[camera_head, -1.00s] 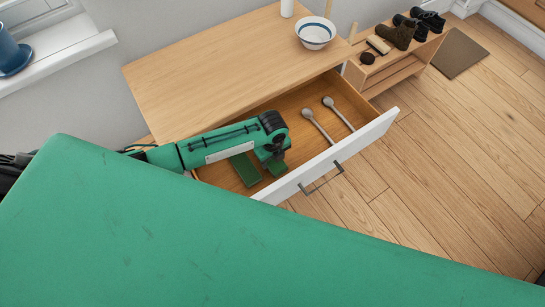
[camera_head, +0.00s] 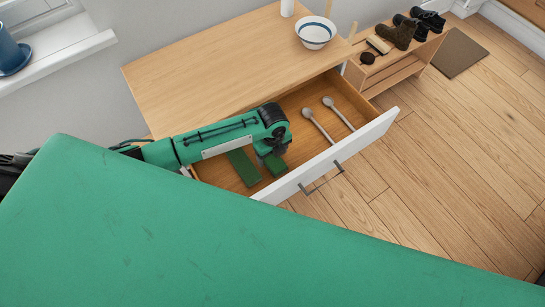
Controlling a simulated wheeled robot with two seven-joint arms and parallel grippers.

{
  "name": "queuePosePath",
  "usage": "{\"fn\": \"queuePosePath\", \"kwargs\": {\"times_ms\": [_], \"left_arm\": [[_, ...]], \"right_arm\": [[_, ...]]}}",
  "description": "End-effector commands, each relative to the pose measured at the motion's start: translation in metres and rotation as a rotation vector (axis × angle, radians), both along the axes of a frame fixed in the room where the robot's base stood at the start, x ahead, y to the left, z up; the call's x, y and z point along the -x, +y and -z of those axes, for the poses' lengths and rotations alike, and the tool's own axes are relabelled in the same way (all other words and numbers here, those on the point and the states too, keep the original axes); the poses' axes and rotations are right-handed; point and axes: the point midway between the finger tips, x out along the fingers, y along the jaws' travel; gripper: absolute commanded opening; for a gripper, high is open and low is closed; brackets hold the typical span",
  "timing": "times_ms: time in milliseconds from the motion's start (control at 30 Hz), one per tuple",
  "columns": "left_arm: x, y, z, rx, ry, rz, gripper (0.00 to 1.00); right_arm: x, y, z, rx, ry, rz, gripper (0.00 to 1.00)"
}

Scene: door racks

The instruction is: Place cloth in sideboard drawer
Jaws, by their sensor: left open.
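The sideboard drawer (camera_head: 358,150) is pulled out, with a white front and a wooden inside. My right gripper is not in view.
Two spoon-like utensils (camera_head: 318,127) lie in the drawer's right part. A blue-rimmed bowl (camera_head: 315,34) and a white object stand on the sideboard top (camera_head: 220,65). A shoe rack (camera_head: 390,68) stands to the right. The floor before the drawer is clear.

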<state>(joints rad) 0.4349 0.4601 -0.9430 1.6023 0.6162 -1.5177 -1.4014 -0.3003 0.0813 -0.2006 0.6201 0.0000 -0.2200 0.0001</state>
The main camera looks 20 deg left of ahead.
Motion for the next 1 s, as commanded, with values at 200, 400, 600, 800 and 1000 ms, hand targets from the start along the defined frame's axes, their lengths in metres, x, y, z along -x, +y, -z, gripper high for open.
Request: {"fn": "queuePosePath", "kwargs": {"times_ms": [200,400,600,800,1000], "left_arm": [[-0.002,0.0,-0.049,0.001,-0.004,0.002,0.72],[-0.001,0.0,-0.079,0.001,-0.003,0.001,0.72],[-0.001,0.0,-0.089,0.001,-0.001,0.0,0.72],[-0.001,0.0,-0.089,0.0,0.0,0.0,0.72],[-0.001,0.0,-0.089,0.0,0.0,0.0,0.72]], "right_arm": [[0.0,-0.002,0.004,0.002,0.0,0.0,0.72],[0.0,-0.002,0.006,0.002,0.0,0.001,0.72],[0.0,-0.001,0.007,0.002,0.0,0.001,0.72],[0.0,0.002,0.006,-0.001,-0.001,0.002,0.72],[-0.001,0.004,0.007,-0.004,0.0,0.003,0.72]]}}
